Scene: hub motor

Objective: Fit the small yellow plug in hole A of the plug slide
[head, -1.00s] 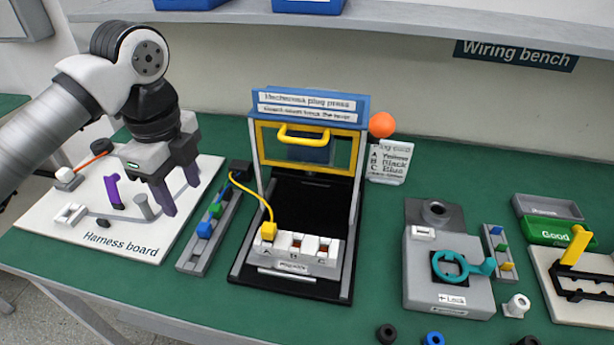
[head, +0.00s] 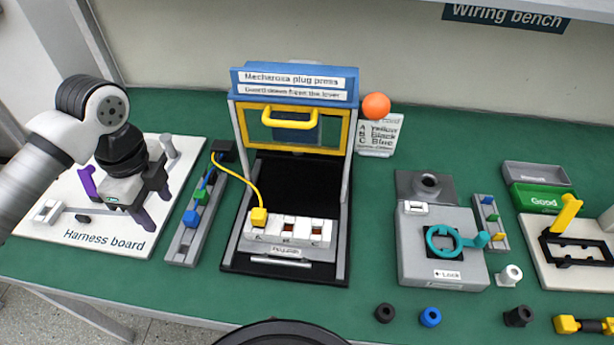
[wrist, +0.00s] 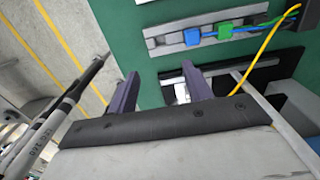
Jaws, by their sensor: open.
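The small yellow plug (head: 259,216) is at the left end of the white plug slide (head: 290,237), over hole A, with a yellow cable running up to a black block. I cannot tell how deep it sits. The other two holes show dark reddish openings. The slide lies at the front of the plug press (head: 292,88), whose yellow-framed guard is raised. My gripper (head: 150,214) is open and empty above the harness board, left of the press and apart from the plug. Its purple fingers also show in the wrist view (wrist: 160,92), where the yellow plug is not visible.
A grey rail (head: 196,222) with blue and green plugs lies between harness board (head: 110,236) and press. An orange ball (head: 376,106) is beside the press top. A grey lock fixture (head: 440,250) stands right. Loose black and blue rings (head: 430,317) lie in front.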

